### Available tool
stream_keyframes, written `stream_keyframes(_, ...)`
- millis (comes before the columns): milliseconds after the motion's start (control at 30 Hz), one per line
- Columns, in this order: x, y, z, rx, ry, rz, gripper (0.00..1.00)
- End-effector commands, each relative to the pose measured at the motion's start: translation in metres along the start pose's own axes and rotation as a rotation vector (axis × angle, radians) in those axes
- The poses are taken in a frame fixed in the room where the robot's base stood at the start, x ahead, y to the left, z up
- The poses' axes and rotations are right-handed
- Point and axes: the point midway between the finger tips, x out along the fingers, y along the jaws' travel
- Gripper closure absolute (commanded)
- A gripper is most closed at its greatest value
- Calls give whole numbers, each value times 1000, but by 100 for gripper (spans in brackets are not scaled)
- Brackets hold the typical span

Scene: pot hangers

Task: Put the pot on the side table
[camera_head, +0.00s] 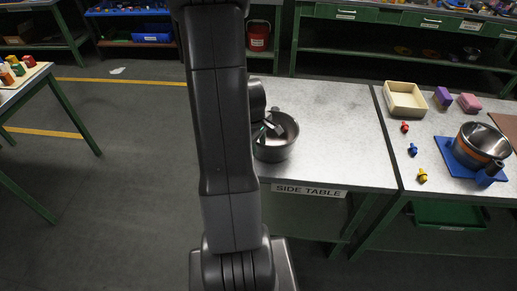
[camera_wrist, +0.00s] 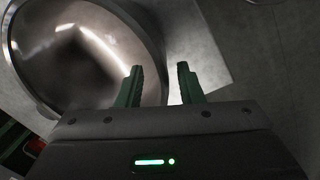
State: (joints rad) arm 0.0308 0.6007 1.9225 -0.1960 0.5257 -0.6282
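A grey metal pot (camera_head: 274,150) is at the left part of the side table (camera_head: 330,125), which carries a "SIDE TABLE" label on its front. The pot looks upright; I cannot tell for sure whether its base touches the top. My gripper (camera_head: 270,125) is at the pot's upper opening, partly hidden by my arm. In the wrist view, the shiny pot (camera_wrist: 75,50) fills the upper left. My gripper (camera_wrist: 161,85) shows two green fingers apart, with the pot's rim between them and a visible gap. The left finger overlaps the pot's interior; the right finger is outside.
The adjoining table at right holds a cream tray (camera_head: 405,99), purple block (camera_head: 443,97), pink block (camera_head: 469,102), several small coloured pieces and a steel bowl (camera_head: 484,140) on a blue stand (camera_head: 455,162). The side table's right part is clear. A red bucket (camera_head: 258,37) is behind.

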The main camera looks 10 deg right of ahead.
Motion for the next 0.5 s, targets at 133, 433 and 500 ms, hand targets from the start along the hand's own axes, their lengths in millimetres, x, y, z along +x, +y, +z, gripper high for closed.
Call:
stream_keyframes(133,-29,1,-1,-1,5,4,66)
stream_keyframes(433,-70,0,0,-1,2,2,66)
stream_keyframes(500,-75,0,0,-1,1,1,66)
